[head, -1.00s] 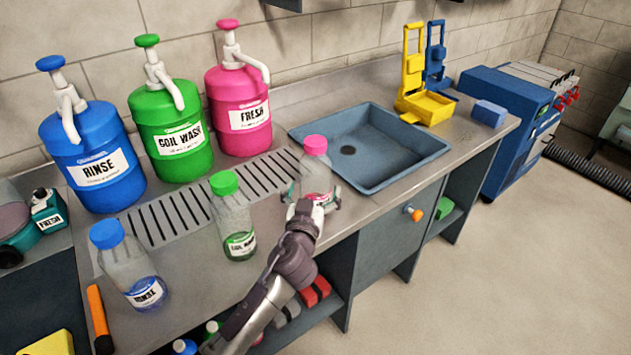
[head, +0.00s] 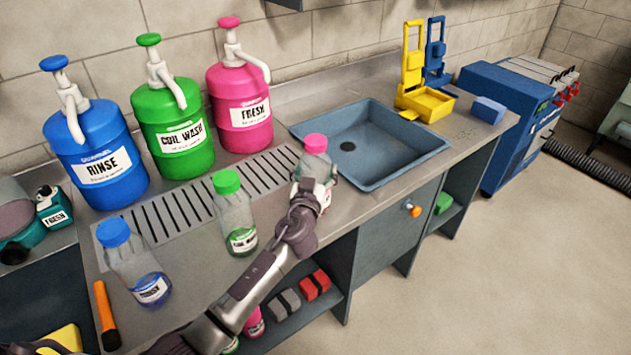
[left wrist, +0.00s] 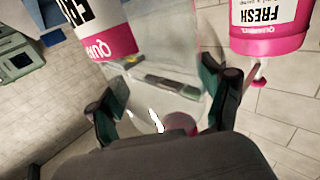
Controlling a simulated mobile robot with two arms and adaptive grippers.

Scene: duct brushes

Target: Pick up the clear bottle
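The clear bottle with a pink cap (head: 316,144) stands near the sink's left front corner. My left gripper (head: 313,185) is at its body, with a finger on each side. Two similar clear bottles stand to the left, one with a green cap (head: 237,215) and one with a blue cap (head: 130,265). My right gripper is not clearly visible.
Blue (head: 95,160), green (head: 170,130) and pink (head: 238,105) pump jugs stand along the wall behind a slotted drain. The sink (head: 400,165) is empty. An orange-handled tool (head: 103,305) lies at the front left. Red and grey blocks sit on the shelf below.

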